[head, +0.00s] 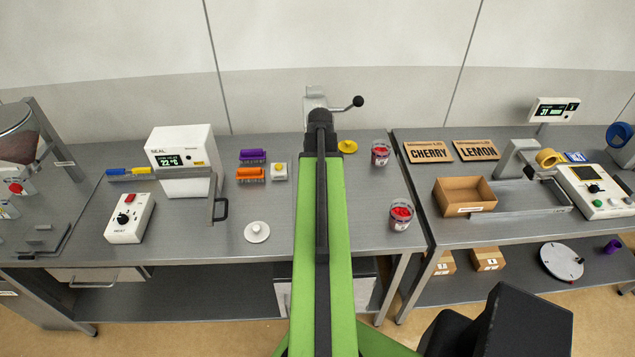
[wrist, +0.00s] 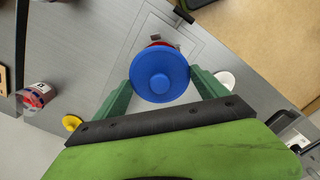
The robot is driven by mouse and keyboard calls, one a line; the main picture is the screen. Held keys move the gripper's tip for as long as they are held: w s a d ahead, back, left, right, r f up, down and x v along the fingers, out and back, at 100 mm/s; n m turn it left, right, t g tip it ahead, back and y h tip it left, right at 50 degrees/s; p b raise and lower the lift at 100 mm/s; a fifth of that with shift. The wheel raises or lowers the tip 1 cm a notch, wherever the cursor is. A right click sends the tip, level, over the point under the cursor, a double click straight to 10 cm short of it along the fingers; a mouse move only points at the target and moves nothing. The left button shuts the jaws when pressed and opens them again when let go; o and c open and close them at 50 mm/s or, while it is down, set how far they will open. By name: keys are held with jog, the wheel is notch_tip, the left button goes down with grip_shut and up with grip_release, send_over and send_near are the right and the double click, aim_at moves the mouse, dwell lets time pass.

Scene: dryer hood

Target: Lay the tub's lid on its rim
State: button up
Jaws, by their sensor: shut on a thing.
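My gripper (wrist: 162,90) is shut on a round blue lid (wrist: 160,75) with a raised knob, seen from above in the wrist view. The lid sits between the two green fingers. Something red and pale (wrist: 156,44) shows just past the lid's upper edge, mostly hidden under it; I cannot tell whether the lid touches it. In the head view my green arm hides the gripper and the lid. Two clear tubs with red contents stand at the right of the bench, one at the back (head: 381,153) and one nearer the front (head: 401,215).
A yellow lid (head: 347,147) and a white lid (head: 257,232) lie on the bench. The seal machine (head: 183,160), switch box (head: 130,218) and purple and orange blocks (head: 251,165) stand left of my arm. A cardboard box (head: 464,196) is on the right bench.

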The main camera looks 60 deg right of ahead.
jog(key=shift+w+a+f+b, duration=0.1)
jog(key=shift+f+b, duration=3.1)
jog(key=shift+f, duration=0.05)
jog(key=o, duration=1.2)
jog(key=shift+s, duration=0.2)
